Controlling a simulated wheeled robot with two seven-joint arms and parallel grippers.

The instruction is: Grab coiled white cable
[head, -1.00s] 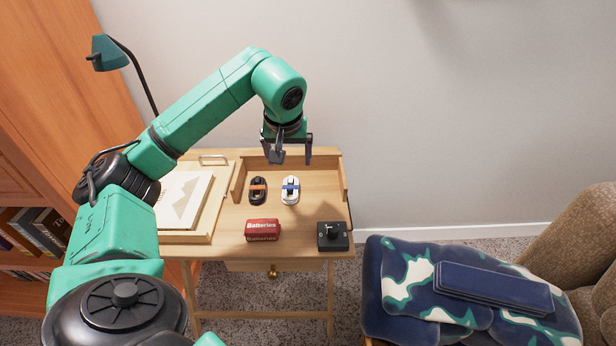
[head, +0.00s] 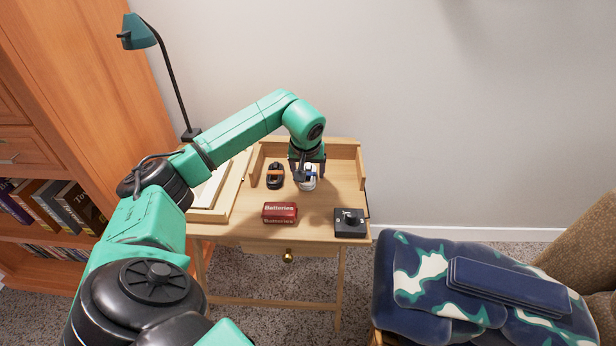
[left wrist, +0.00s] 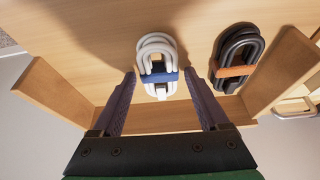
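The coiled white cable (left wrist: 157,64) with a blue band lies on the wooden desk; in the head view it shows partly behind my left gripper, as a white coil (head: 308,184). My left gripper (head: 307,173) is over the cable. In the left wrist view its two fingers (left wrist: 164,82) are spread wide, one on each side of the coil's near end, with nothing held. I cannot tell whether the fingers touch the desk. My right gripper is not in view.
A black coiled cable (head: 275,177) with an orange band lies just left of the white one. A red batteries pack (head: 280,212) and a black box with a knob (head: 349,223) stand in front. A low wooden rim (head: 342,150) borders the desk's back.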

